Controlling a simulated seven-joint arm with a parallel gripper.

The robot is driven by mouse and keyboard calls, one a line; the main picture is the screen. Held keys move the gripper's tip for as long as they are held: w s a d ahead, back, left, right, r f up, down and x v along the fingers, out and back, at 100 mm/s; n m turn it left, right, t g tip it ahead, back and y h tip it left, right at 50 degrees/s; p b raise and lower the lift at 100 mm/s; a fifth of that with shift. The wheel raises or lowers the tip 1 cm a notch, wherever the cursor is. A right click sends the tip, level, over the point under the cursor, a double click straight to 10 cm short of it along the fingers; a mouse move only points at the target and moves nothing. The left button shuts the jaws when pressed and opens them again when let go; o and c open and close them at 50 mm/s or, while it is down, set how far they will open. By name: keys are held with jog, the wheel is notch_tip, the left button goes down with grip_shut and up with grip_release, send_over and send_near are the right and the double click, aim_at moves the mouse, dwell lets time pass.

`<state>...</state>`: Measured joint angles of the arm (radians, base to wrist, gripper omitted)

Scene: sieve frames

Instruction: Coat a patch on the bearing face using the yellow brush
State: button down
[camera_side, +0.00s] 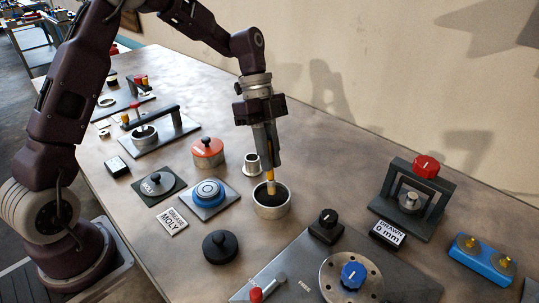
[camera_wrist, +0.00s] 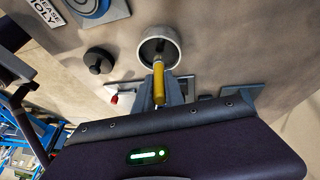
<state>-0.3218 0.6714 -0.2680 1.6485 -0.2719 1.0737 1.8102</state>
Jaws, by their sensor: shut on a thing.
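My gripper (camera_side: 268,160) is shut on the yellow brush (camera_side: 270,181) and holds it upright, tip down. The brush is above a round light-grey cup (camera_side: 271,210) with dark contents, and its lower end reaches the cup's opening; I cannot tell how deep. In the wrist view the brush (camera_wrist: 159,80) runs from my gripper (camera_wrist: 160,98) toward the cup (camera_wrist: 173,60). I cannot tell for sure which part is the bearing face; a silver flanged disc (camera_side: 335,284) with a blue knob sits on a grey plate at the front.
A "GREASE MOLY" label (camera_side: 172,221), a blue ringed piece (camera_side: 209,193) and a black knobbed lid (camera_side: 220,246) lie left of the cup. A metal sleeve (camera_side: 253,165) stands close behind it. A dark frame with a red knob (camera_side: 426,167) stands at right.

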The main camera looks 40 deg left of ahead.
jog(key=shift+f, duration=0.55)
dwell(0.4)
jog(key=shift+r, duration=0.1)
dwell(0.4)
jog(key=shift+r, duration=3.45)
